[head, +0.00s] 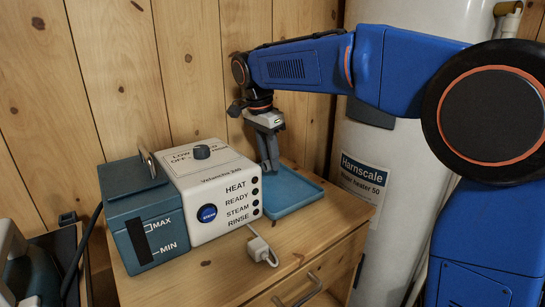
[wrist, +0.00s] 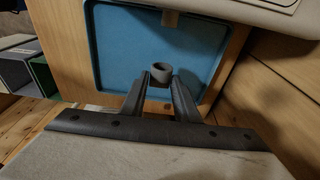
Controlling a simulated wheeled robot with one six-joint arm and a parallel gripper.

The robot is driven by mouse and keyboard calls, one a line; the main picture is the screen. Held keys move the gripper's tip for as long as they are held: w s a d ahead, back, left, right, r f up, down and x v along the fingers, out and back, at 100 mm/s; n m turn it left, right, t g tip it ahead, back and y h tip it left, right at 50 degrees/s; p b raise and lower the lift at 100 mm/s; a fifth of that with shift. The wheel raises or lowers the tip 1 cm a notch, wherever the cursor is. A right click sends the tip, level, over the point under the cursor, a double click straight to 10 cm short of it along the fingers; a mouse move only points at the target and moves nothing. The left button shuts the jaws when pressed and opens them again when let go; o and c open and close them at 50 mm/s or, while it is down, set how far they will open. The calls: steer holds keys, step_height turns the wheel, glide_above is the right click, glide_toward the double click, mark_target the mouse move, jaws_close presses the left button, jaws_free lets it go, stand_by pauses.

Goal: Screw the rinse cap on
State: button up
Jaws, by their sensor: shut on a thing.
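The rinse cap (wrist: 161,70) is a small dark grey, round, cup-like piece, seen between my fingertips in the wrist view. My gripper (wrist: 160,82) is shut on it, above the blue tray (wrist: 112,50). In the head view my gripper (head: 269,164) points down beside the right side of the white steam station (head: 197,172); the cap cannot be made out there. The station's right side is hidden in the head view.
A teal water tank (head: 140,215) adjoins the station's left. A plug with cable (head: 260,248) lies on the wooden cabinet (head: 195,282) in front. The blue tray (head: 296,197) looks empty. A white water heater (head: 368,150) and plank walls bound the space.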

steer(key=shift+s+a, duration=0.65)
steer(key=shift+a, duration=0.3)
steer(key=shift+s+a, duration=0.65)
steer(key=shift+a, duration=0.25)
steer(key=shift+s+a, duration=0.7)
steer(key=shift+a, duration=0.35)
stand_by(0.5)
steer(key=o, duration=1.2)
steer(key=shift+r, duration=0.15)
step_height(320, 180, up, 17)
steer(key=s+a, duration=0.1)
steer(key=a, duration=0.1)
steer(key=shift+s+a, duration=0.3)
